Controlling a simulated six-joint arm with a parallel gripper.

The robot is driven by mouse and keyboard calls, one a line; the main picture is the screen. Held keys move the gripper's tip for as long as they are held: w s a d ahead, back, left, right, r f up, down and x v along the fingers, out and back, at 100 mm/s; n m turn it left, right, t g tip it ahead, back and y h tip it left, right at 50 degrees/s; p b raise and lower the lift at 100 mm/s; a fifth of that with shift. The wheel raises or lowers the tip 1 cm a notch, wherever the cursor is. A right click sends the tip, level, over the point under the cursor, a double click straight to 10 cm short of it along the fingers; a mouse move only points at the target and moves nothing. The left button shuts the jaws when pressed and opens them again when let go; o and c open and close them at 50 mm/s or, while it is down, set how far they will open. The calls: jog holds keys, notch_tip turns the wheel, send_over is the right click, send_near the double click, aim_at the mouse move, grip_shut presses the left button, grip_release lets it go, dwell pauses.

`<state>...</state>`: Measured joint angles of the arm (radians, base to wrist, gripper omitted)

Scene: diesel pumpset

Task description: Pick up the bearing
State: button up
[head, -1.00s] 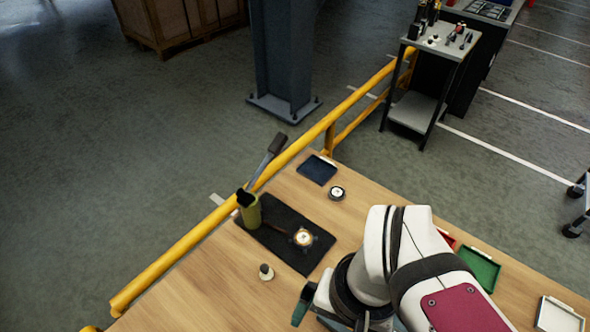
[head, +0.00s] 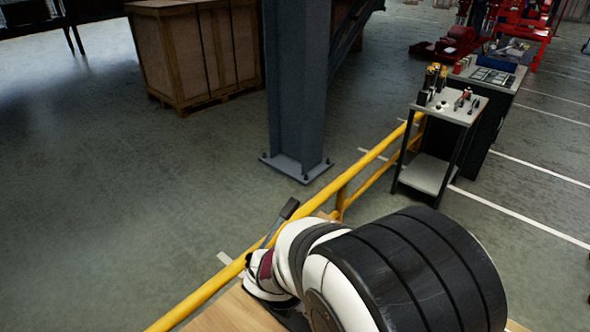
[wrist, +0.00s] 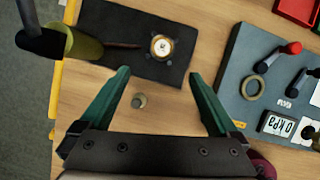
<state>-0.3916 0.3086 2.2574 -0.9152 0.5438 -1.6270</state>
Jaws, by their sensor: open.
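My gripper (wrist: 159,74) is open in the wrist view, with two green fingers wide apart and nothing between their tips. A round brass-rimmed piece with a pale centre (wrist: 161,46) sits on a black mat (wrist: 120,20), ahead of the fingertips. A small round grey-tan knob-like piece (wrist: 139,100) is on the wooden table, seen between the fingers and nearer the left one. A tan ring (wrist: 253,87) lies on a dark grey panel at the right. I cannot tell for sure which piece is the bearing. In the head view my arm hides the gripper and most of the table.
An olive cylinder (wrist: 88,46) with a dark lever stands at the mat's left. The grey panel (wrist: 235,60) carries red- and black-knobbed levers and a display. A red tray (wrist: 297,10) is at the top right. A yellow rail (head: 208,290) runs along the table edge.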

jog(key=x, duration=1)
jog(key=shift+w+d+f, duration=0.1)
jog(key=shift+w+d, duration=0.15)
jog(key=shift+d, duration=0.15)
grip_shut()
